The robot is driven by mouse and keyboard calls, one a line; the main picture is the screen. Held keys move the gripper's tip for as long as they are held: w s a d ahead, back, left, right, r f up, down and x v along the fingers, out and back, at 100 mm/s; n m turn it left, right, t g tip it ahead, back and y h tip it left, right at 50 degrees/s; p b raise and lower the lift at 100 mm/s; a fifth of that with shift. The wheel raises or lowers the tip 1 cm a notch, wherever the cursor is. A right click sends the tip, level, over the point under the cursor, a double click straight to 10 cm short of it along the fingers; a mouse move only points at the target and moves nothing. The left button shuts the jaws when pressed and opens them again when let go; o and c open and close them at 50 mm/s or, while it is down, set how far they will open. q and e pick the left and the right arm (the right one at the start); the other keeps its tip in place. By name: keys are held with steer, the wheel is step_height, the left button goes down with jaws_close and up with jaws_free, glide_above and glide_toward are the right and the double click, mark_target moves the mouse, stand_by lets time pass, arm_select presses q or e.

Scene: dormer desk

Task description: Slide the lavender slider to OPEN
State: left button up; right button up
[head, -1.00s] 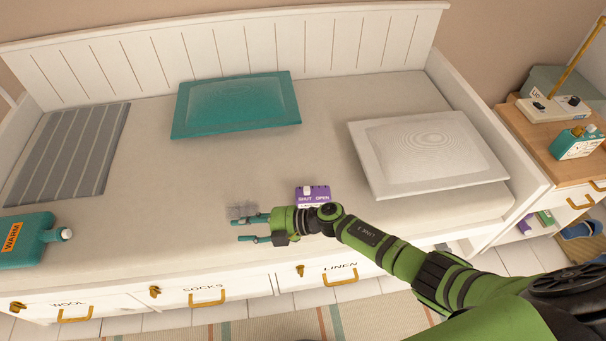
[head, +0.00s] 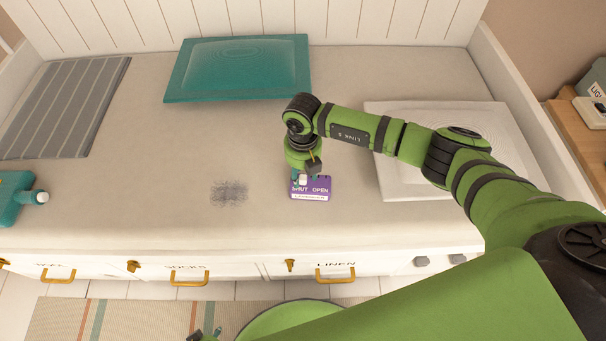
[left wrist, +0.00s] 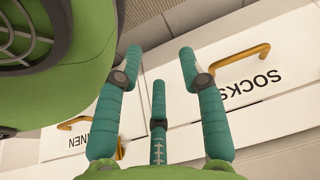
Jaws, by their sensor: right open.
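The lavender slider (head: 312,194) is a small purple box lying on the mattress, marked SHUT on the left and OPEN on the right. Its white knob (head: 302,180) stands at the SHUT side. My right gripper (head: 307,177) points down at the slider's back edge, open, with its teal fingertips close around the knob. I cannot tell whether they touch it. My left gripper (left wrist: 160,55) is open and empty in the left wrist view, its fingers spread in front of the drawer fronts. The slider is not seen in that view.
A teal cushion (head: 238,68) lies behind the slider and a pale cushion (head: 425,185) lies to its right. A grey scribbled patch (head: 229,193) is on the mattress to the left. A striped grey cloth (head: 65,105) and a teal bottle (head: 12,197) lie far left.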

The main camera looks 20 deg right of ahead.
steer(key=shift+f, duration=0.85)
